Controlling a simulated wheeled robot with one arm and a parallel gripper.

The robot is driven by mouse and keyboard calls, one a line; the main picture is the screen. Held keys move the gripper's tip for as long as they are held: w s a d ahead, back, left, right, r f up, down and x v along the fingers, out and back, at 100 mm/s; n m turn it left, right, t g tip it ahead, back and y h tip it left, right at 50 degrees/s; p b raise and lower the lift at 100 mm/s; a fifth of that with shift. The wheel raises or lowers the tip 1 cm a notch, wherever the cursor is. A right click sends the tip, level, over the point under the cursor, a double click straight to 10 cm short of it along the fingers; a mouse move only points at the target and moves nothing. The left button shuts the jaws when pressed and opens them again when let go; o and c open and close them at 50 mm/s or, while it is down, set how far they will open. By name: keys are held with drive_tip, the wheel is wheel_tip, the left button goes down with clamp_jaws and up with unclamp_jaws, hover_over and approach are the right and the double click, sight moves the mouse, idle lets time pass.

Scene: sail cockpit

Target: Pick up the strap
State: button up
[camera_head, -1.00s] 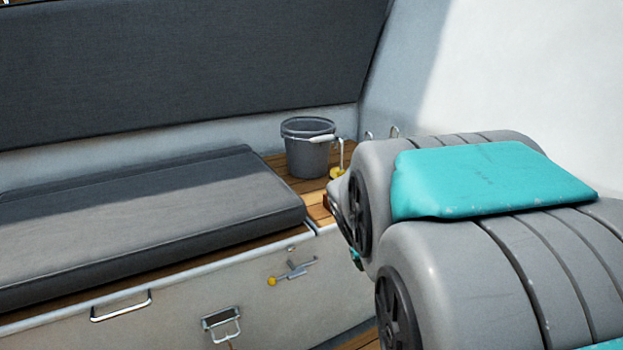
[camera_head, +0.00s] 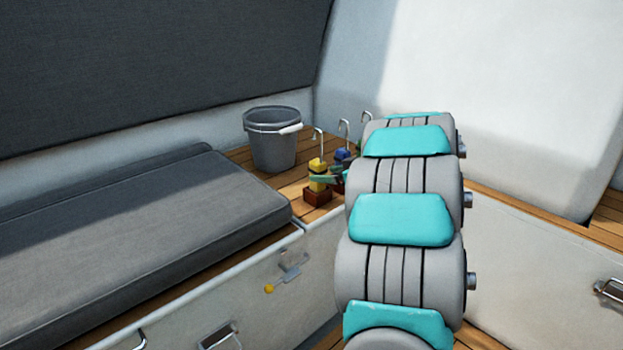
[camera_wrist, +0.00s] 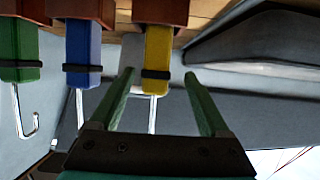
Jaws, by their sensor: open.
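No separate strap lies loose. Three upright blocks stand on the wooden ledge, each with a bent metal rod: yellow (camera_wrist: 157,50), blue (camera_wrist: 83,50) and green (camera_wrist: 18,52) in the wrist view, which appears upside down. Each has a narrow black band around it; the band on the yellow block (camera_wrist: 156,74) is nearest my gripper. In the head view the yellow block (camera_head: 317,166) stands on a red-brown base (camera_head: 317,195). My gripper (camera_wrist: 159,74) is open, its two green fingers on either side of the yellow block in the picture. Contact and depth cannot be told.
A grey bucket (camera_head: 272,140) stands behind and left of the blocks. A dark cushion (camera_head: 150,235) covers the bench at left. The white wall (camera_head: 480,90) rises on the right. The blue block (camera_head: 342,154) is close beside the yellow one.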

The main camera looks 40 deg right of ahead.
sight(311, 170)
drive_tip(key=shift+x, duration=1.25)
drive_tip(key=shift+r+x, duration=0.15)
drive_tip(key=shift+x, duration=1.2)
drive_tip(key=shift+r+x, duration=0.15)
drive_tip(key=shift+x, duration=1.15)
drive_tip(key=shift+w+d, duration=0.1)
drive_tip(key=shift+d, duration=0.15)
drive_tip(key=shift+c, duration=0.3)
clamp_jaws()
